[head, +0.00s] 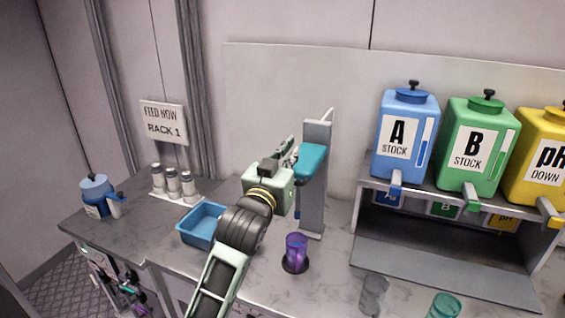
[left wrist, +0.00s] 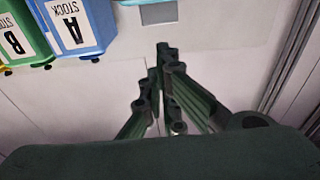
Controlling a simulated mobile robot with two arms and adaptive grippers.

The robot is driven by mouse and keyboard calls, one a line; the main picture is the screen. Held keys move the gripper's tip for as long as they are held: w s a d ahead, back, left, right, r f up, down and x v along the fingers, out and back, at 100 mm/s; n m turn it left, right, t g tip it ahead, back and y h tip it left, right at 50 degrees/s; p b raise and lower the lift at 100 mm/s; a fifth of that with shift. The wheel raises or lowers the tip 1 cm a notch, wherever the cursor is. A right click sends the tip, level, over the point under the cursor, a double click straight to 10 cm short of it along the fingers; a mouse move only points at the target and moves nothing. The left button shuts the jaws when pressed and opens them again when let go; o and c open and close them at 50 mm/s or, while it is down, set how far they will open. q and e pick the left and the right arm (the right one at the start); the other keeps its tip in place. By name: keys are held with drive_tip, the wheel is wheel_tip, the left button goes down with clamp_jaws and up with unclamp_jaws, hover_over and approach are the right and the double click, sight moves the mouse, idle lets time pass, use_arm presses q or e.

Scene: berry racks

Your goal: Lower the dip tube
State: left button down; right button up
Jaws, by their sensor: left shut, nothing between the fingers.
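A grey upright stand (head: 314,195) rises from the bench with a teal head (head: 311,160) near its top. A pale angled piece (head: 328,115) sticks up at the top of the stand. A purple cup (head: 296,247) stands on a black disc (head: 295,265) in front of the stand. My left gripper (head: 287,150) is beside the teal head, on its left; contact cannot be told. Its fingers (left wrist: 163,65) are shut and empty in the left wrist view. My right gripper is not in view.
A shelf (head: 450,196) at right holds stock tanks A (head: 405,135) and B (head: 475,143) and a yellow pH tank (head: 540,160). Two cups stand at the front right.

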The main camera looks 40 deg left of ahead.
use_arm(q)
drive_tip(key=f, duration=0.2)
drive_tip(key=s+f, duration=0.1)
drive_tip(key=f, duration=0.1)
drive_tip(key=shift+s+d+p, duration=0.1)
drive_tip(key=shift+d+p, duration=0.1)
drive_tip(key=shift+p, duration=0.1)
wheel_tip(320, 180, down, 17)
drive_tip(key=b, duration=1)
drive_tip(key=shift+f, duration=0.15)
